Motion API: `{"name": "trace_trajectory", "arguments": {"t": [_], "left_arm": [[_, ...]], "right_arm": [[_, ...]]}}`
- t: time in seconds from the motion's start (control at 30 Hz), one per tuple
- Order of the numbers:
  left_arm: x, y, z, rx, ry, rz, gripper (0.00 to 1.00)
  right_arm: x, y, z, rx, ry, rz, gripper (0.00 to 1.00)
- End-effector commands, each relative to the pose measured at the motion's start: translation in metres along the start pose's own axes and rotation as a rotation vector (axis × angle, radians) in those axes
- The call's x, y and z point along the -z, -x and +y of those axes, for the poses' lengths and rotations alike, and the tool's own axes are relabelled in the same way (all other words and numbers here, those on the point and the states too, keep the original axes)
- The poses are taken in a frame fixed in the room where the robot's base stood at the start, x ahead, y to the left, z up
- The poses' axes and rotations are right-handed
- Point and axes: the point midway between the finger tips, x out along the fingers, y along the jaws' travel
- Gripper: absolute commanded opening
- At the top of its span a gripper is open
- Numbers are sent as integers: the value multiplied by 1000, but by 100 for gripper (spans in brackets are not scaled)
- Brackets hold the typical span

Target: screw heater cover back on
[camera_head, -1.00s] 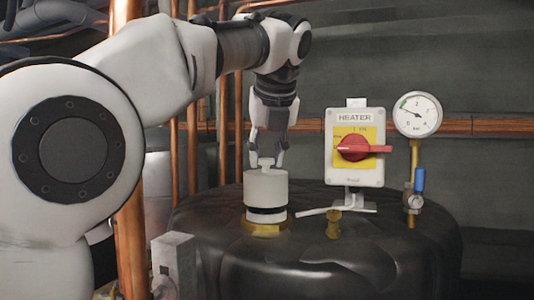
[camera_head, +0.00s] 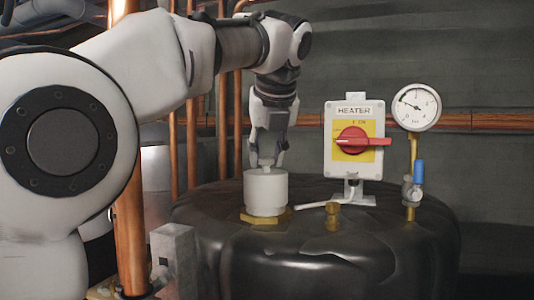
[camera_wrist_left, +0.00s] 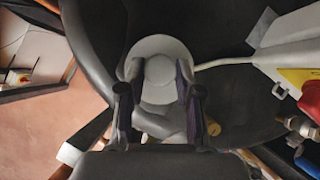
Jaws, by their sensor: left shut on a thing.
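The heater cover (camera_head: 266,193) is a white cylinder with a narrower knob on top. It stands upright on a brass fitting (camera_head: 263,217) on the black tank (camera_head: 350,260), and no dark gap shows between them. My left gripper (camera_head: 267,161) points down from above and is shut on the cover's knob. In the left wrist view the cover's round top (camera_wrist_left: 160,48) lies beyond and between the two fingers (camera_wrist_left: 158,78). The fingers hide part of the knob. My right gripper is in neither view.
A heater switch box (camera_head: 354,140) with a red knob stands right of the cover, with a white cable (camera_head: 318,205) nearby. A pressure gauge (camera_head: 416,107) and blue-handled valve (camera_head: 418,174) are further right. A copper pipe (camera_head: 130,230) rises at left.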

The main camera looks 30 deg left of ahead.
Motion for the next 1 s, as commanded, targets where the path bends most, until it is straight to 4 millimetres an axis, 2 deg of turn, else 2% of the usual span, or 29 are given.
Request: {"name": "trace_trajectory", "arguments": {"t": [0.3, 1.0], "left_arm": [[0, -1, 0, 0, 0, 0, 0], [5, -8, 0, 0, 1, 0, 0]], "right_arm": [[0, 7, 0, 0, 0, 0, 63], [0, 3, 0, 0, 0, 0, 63]]}}
